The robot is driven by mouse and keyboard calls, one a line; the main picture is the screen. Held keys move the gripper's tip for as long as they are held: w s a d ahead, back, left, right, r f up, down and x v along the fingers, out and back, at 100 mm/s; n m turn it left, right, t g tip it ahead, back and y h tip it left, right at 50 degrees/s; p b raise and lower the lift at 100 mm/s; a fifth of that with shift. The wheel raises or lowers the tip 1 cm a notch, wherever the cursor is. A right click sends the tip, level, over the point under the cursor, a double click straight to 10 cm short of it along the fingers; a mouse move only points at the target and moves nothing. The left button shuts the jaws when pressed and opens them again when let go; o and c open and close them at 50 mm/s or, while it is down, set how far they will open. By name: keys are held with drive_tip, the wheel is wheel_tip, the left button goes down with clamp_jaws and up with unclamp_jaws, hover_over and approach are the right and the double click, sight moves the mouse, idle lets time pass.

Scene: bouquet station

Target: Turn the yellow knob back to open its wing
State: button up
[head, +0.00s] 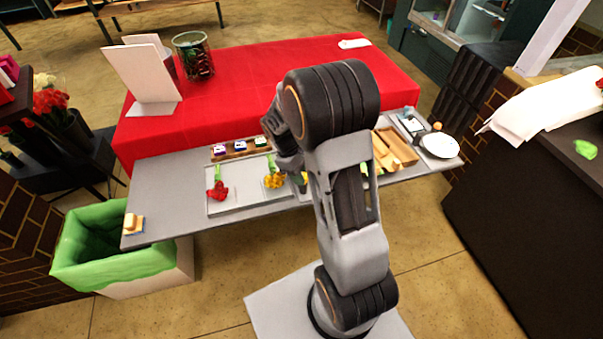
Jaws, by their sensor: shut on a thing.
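My gripper (299,175) is low over the grey table, mostly hidden behind my own arm. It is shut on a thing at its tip. A small patch of yellow, seemingly the yellow knob (304,180), shows there beside my arm; its shape and turn are hidden. A yellow flower with a green stem (273,181) lies just left of the gripper, on a pale tray (238,200). I cannot make out the wing or how far open it is.
A red flower (217,191) lies on the tray's left. Small coloured boxes (239,146) stand behind it. A wooden tray (401,147) and a white plate (440,146) are at right. A green-lined bin (110,262) stands front left. The red-covered table (240,85) is behind.

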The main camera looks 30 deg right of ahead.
drive_tip(key=o, duration=0.9)
drive_tip(key=v, duration=1.4)
drive_tip(key=shift+f+b, duration=0.1)
drive_tip(key=shift+b, duration=0.25)
